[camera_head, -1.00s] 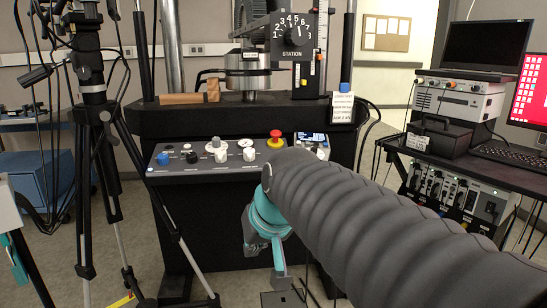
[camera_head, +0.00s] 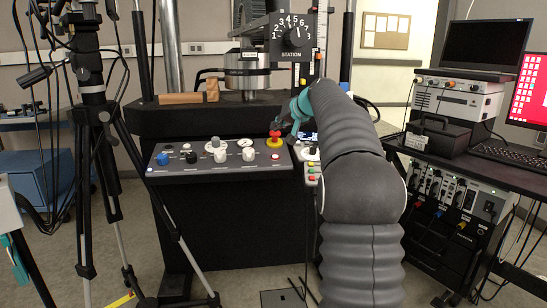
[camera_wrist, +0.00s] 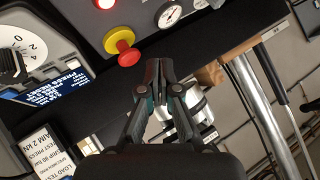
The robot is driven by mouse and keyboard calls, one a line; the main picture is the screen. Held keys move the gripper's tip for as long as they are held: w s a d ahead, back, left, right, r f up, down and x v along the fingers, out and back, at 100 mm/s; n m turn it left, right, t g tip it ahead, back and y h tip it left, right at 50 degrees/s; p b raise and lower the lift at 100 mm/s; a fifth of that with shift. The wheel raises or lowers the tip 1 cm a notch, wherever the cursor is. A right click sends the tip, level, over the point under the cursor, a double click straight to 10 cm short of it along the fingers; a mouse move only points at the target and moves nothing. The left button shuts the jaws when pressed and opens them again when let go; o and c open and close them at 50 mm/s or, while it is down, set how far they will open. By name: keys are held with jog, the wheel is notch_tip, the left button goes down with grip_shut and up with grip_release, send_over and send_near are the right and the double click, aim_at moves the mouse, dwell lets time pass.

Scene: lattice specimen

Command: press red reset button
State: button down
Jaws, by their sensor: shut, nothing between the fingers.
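A small red-lit button (camera_head: 275,157) sits at the right front of the sloped control panel (camera_head: 205,175); its label is too small to read. In the wrist view the red-lit button (camera_wrist: 105,3) is cut by the top edge. A larger red mushroom knob on a yellow base (camera_head: 274,143) sits just behind it; the knob also shows in the wrist view (camera_wrist: 127,55). My gripper (camera_head: 280,124) is shut and empty, close to the mushroom knob and farther back than the lit button. In the wrist view the fingertips (camera_wrist: 158,63) are right of the knob, apart from it in the picture.
The panel carries white knobs (camera_head: 249,154) and gauges. A blue display (camera_wrist: 60,90) and white dial (camera_wrist: 22,45) are beside the panel. A wooden-handled tool (camera_head: 185,97) lies on the machine's ledge. A tripod (camera_head: 95,120) stands left, an equipment cart (camera_head: 450,180) right.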

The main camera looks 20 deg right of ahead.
jog(key=shift+w+d, duration=0.25)
jog(key=shift+d, duration=0.1)
jog(key=b, duration=0.5)
send_over(277, 161)
jog(key=shift+f, duration=4.2)
jog(key=shift+f, duration=0.1)
jog(key=shift+w+f+b, duration=0.1)
jog(key=shift+f+b, duration=0.2)
jog(key=shift+b, duration=0.1)
jog(key=shift+w+d+f, duration=0.1)
jog(key=shift+f, duration=0.3)
jog(key=shift+s+r, duration=0.2)
jog(key=shift+r, duration=0.55)
